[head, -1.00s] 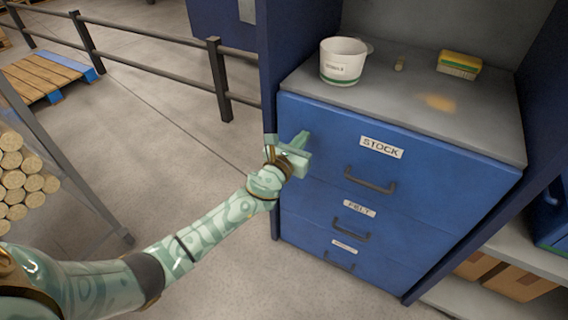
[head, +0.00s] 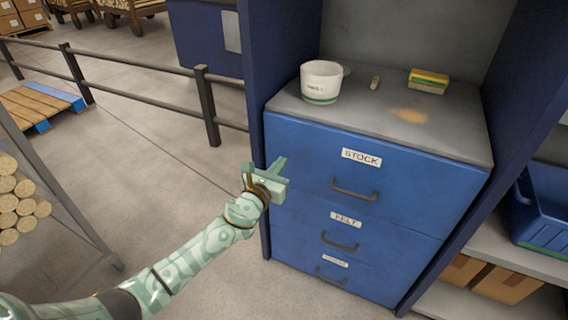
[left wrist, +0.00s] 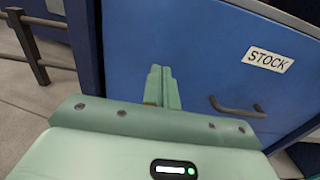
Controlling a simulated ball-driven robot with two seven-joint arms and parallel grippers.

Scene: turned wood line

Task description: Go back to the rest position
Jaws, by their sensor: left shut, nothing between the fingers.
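My left gripper (head: 279,166) is in front of the left edge of the blue drawer cabinet, beside the top drawer. It is shut and empty; its closed fingers also show in the left wrist view (left wrist: 161,86). The STOCK drawer (head: 330,165) is shut, with its dark handle (head: 355,192) to the right of the gripper. The FELT drawer (head: 335,235) and the lowest drawer (head: 318,270) below it are shut too. My right gripper is not in view.
On the cabinet top (head: 360,115) stand a white tub (head: 321,82), a small tan piece (head: 375,83) and a yellow-green brush (head: 429,81) near a tan dust patch. A rail fence (head: 208,105) runs behind at left. A rack of round logs (head: 15,205) is at far left. Floor between is clear.

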